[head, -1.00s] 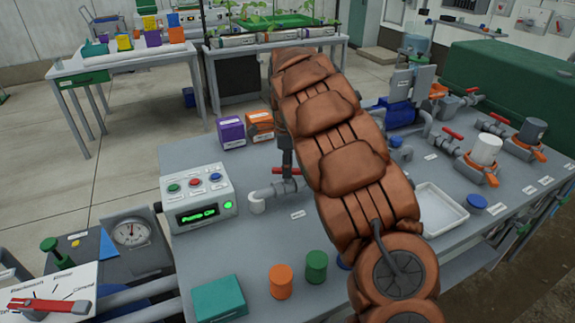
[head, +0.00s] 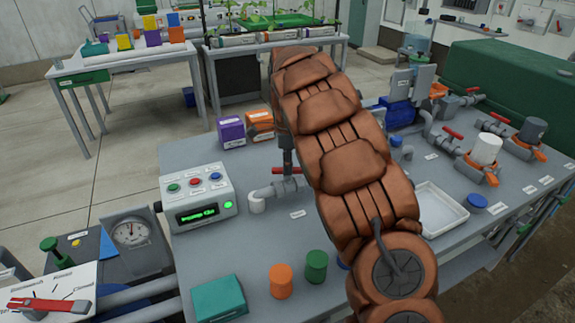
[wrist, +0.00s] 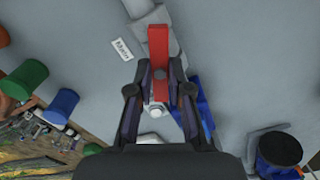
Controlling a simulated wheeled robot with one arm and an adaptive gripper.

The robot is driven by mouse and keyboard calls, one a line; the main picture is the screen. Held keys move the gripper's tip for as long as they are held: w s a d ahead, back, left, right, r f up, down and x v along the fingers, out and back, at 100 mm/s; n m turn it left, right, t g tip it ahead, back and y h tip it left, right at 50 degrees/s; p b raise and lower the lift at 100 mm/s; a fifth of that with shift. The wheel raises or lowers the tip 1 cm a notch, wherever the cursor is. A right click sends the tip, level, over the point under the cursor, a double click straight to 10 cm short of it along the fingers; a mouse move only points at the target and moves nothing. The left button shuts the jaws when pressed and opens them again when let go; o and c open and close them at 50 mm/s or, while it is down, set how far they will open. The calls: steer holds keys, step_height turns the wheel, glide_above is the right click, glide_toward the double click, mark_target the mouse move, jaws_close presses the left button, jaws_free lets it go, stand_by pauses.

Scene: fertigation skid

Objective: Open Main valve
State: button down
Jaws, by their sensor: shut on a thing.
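The Main valve's red lever handle (wrist: 158,45) shows in the wrist view beside a label reading "Main" (wrist: 122,48). My gripper (wrist: 160,82) is shut on this handle, with one finger on each side. The grey valve body and pipe are partly covered by the handle and fingers. In the head view, part of a red handle (head: 288,170) shows above the grey pipe (head: 272,191), left of my arm. My arm hides the rest of the valve there.
The control box (head: 198,196) has a lit green display, its text too small to read surely. Orange (head: 281,281) and green (head: 316,266) cylinders stand at the bench front. A white tray (head: 441,210) and other red-handled valves (head: 453,133) are right of my arm.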

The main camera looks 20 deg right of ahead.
steer(key=shift+n+b, duration=0.4)
steer(key=shift+n, duration=2.1)
steer(key=c, duration=1.1)
jaws_free()
steer(key=shift+r, duration=0.15)
step_height(320, 180, up, 12)
steer(key=shift+f, duration=0.15)
